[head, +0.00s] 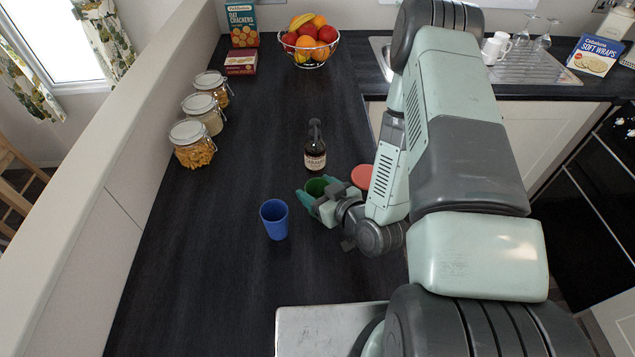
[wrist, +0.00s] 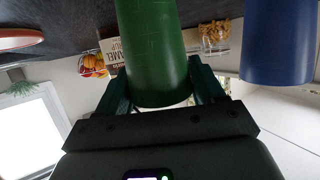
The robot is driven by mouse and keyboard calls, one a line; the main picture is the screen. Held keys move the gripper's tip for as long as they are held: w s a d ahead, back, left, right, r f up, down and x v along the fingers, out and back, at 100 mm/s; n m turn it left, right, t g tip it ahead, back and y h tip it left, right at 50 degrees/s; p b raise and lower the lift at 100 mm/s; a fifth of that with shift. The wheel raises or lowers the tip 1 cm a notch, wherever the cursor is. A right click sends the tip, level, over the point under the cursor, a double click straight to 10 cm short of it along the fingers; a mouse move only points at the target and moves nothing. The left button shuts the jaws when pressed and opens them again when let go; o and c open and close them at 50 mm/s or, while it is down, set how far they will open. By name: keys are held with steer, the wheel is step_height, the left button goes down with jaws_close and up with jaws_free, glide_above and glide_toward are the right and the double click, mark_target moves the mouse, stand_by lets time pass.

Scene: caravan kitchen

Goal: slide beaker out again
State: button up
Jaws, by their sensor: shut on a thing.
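My gripper (head: 318,203) is shut on a green beaker (head: 316,186) near the middle of the dark worktop. In the wrist view the green beaker (wrist: 152,45) fills the space between the two fingers (wrist: 157,95). I cannot tell whether its base touches the worktop. A blue beaker (head: 274,220) stands upright just left of my gripper, apart from it. It also shows at the right of the wrist view (wrist: 278,40). A round red thing (head: 361,177) lies to the right, partly hidden by my arm. It shows as a red disc in the wrist view (wrist: 20,38).
A dark bottle (head: 315,150) stands close behind the green beaker. Several glass jars (head: 193,145) line the left edge by the low wall. A fruit bowl (head: 309,47) and boxes (head: 242,25) stand at the back. The worktop (head: 200,260) at front left is clear.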

steer(key=shift+s, duration=0.15)
steer(key=o, duration=1.1)
steer(key=v, duration=0.7)
steer(key=shift+s+d+r, duration=0.1)
steer(key=shift+s+d, duration=0.05)
steer(key=shift+s, duration=0.05)
